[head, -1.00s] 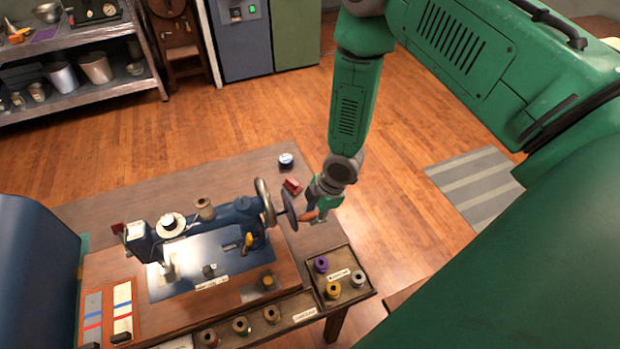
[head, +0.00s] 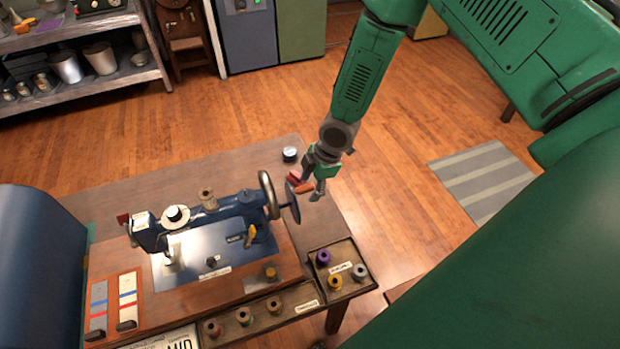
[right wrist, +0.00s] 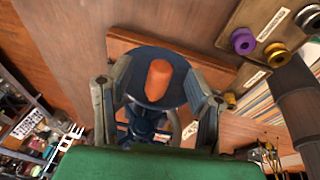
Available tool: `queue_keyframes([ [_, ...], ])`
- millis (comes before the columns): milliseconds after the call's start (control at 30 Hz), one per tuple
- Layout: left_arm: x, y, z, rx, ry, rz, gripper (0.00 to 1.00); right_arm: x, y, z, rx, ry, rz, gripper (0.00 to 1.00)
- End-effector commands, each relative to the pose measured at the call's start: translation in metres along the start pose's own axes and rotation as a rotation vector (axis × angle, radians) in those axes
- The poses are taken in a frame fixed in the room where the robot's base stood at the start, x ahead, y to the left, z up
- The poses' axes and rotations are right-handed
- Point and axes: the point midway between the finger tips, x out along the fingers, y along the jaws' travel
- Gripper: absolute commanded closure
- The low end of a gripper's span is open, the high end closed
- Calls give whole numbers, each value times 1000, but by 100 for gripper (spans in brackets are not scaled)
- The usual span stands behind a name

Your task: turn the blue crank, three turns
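The blue crank is a round blue disc (head: 292,203) at the right end of a dark blue sewing machine (head: 235,208). Its orange handle (head: 305,188) sticks out to the right, near the disc's upper part. My right gripper (head: 315,182) is at the handle, reaching down from above. In the right wrist view the handle (right wrist: 158,78) stands between the two spread fingers (right wrist: 158,98), with a gap on either side. The blue disc (right wrist: 150,97) lies behind it. My left gripper is in neither current view.
A wooden tray (head: 352,290) of thread spools sits at the table's front right corner. A small dark, white-topped tin (head: 290,154) stands behind the crank. A handwheel (head: 269,195) is just left of the disc. Floor right of the table is open, with a striped mat (head: 480,180).

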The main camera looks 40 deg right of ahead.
Motion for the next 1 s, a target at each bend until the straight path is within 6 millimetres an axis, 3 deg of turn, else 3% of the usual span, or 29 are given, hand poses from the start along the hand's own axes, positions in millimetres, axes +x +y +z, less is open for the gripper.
queue_keyframes([
  [367,0,0,0,0,0,0,60,-1,0,0,0,0,0,53],
  [1000,0,0,0,0,0,0,60,-50,1,0,2,1,0,53],
])
